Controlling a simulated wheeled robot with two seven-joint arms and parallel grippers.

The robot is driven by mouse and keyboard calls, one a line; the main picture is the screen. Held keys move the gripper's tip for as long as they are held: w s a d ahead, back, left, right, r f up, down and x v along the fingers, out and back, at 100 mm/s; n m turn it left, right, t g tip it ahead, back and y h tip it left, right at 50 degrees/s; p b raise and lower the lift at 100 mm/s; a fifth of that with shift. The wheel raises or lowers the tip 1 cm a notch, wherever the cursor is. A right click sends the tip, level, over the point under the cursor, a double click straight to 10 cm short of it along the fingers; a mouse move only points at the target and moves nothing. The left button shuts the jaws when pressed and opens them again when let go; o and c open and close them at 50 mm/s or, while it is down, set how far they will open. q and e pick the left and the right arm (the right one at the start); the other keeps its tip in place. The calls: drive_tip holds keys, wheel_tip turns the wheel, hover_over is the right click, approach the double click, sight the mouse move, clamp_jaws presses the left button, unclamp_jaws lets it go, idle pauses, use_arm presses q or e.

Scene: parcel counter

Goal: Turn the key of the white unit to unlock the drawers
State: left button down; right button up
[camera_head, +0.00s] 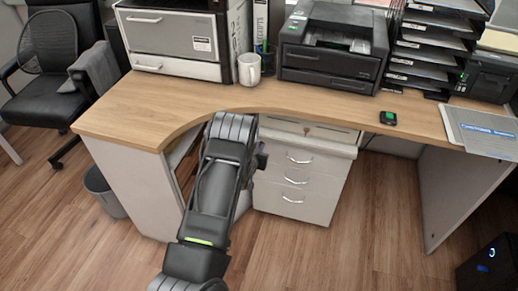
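The white unit (326,187) is a drawer pedestal with several silver handles, standing under the wooden desk. A small key or lock (307,131) shows as a dark, brassy spot on its top front strip, just below the desk edge. My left arm rises from the bottom of the view and covers the unit's left side. My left gripper (262,158) is mostly hidden by the arm. A small dark part of it shows beside the unit's upper left, left of and below the key. Its fingers cannot be made out. My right gripper is not in view.
The curved desk top (130,112) overhangs the unit. On it are a white mug (249,70), a black printer (333,50), paper trays (425,50) and a small dark device (388,118). A bin (104,192) stands left. Floor right of the unit is clear.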

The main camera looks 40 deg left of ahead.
use_arm(q)
drive_tip(key=m+y+b, duration=0.2)
drive_tip(key=m+b, duration=0.2)
drive_tip(key=b, duration=0.1)
drive_tip(key=f+m+y+b, duration=0.1)
drive_tip(key=m+y+b, duration=0.2)
drive_tip(key=m+b, duration=0.1)
drive_tip(key=d+m+y+b, duration=0.1)
drive_tip(key=m+y+b, duration=0.1)
drive_tip(key=m+b, duration=0.3)
drive_tip(key=shift+w+f+t+b, duration=0.2)
drive_tip(key=shift+t+b, duration=0.1)
drive_tip(key=shift+b, duration=0.4)
idle(0.3)
drive_tip(key=c, duration=1.6)
unclamp_jaws()
drive_tip(key=shift+r, duration=0.1)
drive_tip(key=shift+c, duration=0.2)
drive_tip(key=shift+d, duration=0.1)
